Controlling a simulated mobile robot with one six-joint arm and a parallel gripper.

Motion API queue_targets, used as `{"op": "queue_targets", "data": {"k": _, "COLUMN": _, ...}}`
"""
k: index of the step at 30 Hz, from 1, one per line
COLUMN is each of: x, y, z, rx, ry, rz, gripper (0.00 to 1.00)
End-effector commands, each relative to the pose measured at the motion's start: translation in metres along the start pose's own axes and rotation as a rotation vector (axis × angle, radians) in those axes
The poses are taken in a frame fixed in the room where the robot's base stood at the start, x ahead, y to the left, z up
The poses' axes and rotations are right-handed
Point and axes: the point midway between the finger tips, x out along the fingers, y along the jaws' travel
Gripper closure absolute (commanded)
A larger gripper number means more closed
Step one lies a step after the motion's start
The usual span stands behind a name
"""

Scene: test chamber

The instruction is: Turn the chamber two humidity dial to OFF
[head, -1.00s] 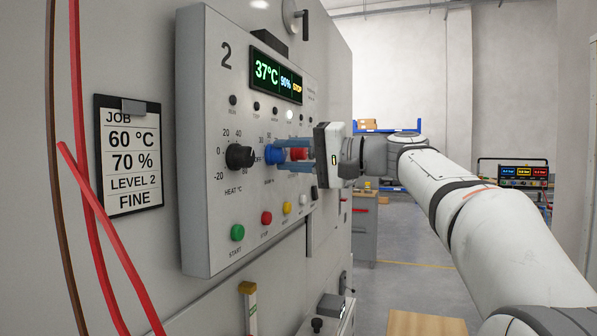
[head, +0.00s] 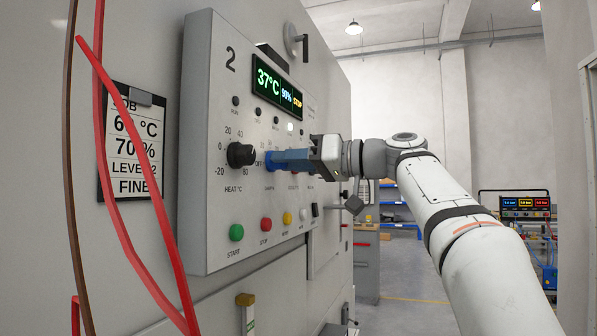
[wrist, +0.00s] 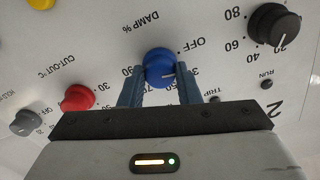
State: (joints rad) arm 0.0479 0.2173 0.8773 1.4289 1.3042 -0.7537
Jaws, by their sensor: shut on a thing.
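The chamber two panel (head: 212,200) carries a blue humidity knob (wrist: 159,62), labelled DAMP %. Its white pointer mark faces right in the wrist view, toward a number beginning with 3, just below the OFF mark (wrist: 193,47). My gripper (wrist: 160,80) is shut on this knob, with one blue finger on each side. In the head view the gripper (head: 280,160) comes from the right, and its fingers hide most of the knob and its scale. The display (head: 277,84) reads 37°C, 90% and STOP.
The black heat knob (head: 240,155) is close left of the blue knob. The red cut-out knob (wrist: 78,97) is on its other side. Start, stop and other buttons sit below. Red cables (head: 135,200) hang in front of a job card (head: 125,160) reading 60 °C, 70 %.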

Motion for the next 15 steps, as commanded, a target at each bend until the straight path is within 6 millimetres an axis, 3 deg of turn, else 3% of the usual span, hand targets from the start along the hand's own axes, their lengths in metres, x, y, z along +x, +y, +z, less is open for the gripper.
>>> {"op": "queue_targets", "data": {"k": 15, "x": 0.0016, "y": -0.0032, "z": 0.0009, "rx": -0.300, "ry": -0.001, "rz": -0.009, "gripper": 0.93}}
